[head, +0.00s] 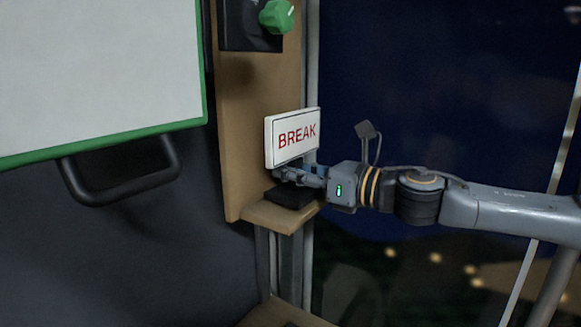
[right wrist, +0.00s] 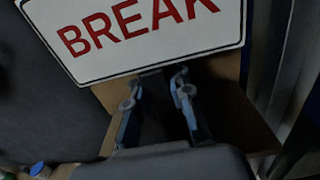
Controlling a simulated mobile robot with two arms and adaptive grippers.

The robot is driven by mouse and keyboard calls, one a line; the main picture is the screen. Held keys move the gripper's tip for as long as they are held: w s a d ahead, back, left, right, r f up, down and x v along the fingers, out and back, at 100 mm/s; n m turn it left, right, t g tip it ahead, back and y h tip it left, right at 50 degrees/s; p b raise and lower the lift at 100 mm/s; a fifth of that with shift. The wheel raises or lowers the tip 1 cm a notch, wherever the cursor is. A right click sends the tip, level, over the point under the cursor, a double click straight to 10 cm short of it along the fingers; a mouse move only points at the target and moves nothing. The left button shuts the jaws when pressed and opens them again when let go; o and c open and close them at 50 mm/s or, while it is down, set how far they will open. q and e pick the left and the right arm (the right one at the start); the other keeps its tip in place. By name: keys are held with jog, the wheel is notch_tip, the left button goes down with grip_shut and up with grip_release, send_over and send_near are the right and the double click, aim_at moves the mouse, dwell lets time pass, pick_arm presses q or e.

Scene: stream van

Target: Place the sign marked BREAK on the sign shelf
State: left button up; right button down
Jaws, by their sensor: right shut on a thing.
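The BREAK sign (head: 291,137) is a white panel with red letters, upright and slightly tilted, in front of a wooden back board. It also fills the top of the right wrist view (right wrist: 130,30). My right gripper (head: 287,174) is at the sign's lower edge and shut on it; the exact grip point is partly hidden. The sign shelf (head: 258,214) is a small wooden ledge with a black pad (head: 291,195) on it, just below the gripper. Whether the sign touches anything below is hard to tell. My left gripper is not in view.
A green-framed whiteboard (head: 100,75) with a dark handle (head: 125,190) stands to the left. A green knob (head: 277,16) is on the wooden board (head: 245,130) above the sign. A dark blue window area (head: 430,95) lies to the right.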

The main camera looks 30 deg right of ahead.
jog(key=shift+w, duration=0.15)
jog(key=shift+f, duration=0.1)
jog(key=shift+f, duration=0.15)
jog(key=c, duration=1.2)
grip_release()
